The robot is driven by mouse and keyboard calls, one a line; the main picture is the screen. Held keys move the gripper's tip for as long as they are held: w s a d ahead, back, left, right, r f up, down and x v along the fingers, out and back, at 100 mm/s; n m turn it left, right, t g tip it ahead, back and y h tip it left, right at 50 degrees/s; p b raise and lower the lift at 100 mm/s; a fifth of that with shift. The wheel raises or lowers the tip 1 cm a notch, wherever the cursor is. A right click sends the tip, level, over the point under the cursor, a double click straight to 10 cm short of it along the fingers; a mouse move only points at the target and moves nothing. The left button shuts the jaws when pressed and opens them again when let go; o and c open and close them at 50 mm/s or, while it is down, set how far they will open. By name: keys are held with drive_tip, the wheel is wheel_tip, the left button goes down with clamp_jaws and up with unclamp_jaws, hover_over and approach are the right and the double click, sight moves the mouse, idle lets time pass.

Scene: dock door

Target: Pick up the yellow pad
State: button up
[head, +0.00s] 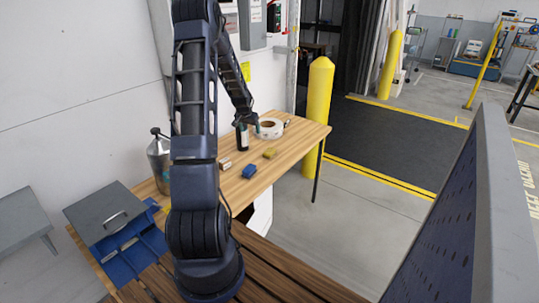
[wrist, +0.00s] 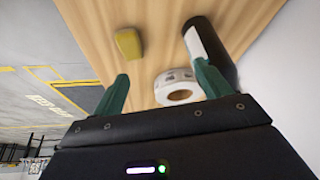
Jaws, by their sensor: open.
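The yellow pad (head: 270,153) lies on the wooden table near its front edge, to the right of a blue block. In the wrist view the yellow pad (wrist: 128,43) lies flat on the wood, beyond the tip of the left finger and apart from it. My gripper (wrist: 161,72) is open, with its two green fingers spread and nothing held between them. In the head view my gripper (head: 252,124) hangs over the far part of the table, beside the tape roll and the bottle; it is small and partly hidden there.
A white tape roll (wrist: 174,88) shows between my fingers, and a dark bottle (wrist: 210,45) stands close by the right finger. The blue block (head: 249,171), a small can (head: 225,163) and a metal canister (head: 159,158) are also on the table (head: 305,131). A yellow bollard (head: 318,100) stands at its right end.

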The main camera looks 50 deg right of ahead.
drive_tip(key=m, duration=0.1)
approach(269, 151)
drive_tip(key=shift+g, duration=0.3)
drive_tip(key=d+f, duration=0.1)
drive_tip(key=w+d+f, duration=0.1)
drive_tip(key=f, duration=0.1)
drive_tip(key=shift+w+f, duration=0.15)
drive_tip(key=shift+f, duration=0.15)
drive_tip(key=shift+x, duration=2.65)
drive_tip(key=shift+s+a, duration=0.15)
drive_tip(key=shift+s, duration=0.1)
drive_tip(key=c, duration=1)
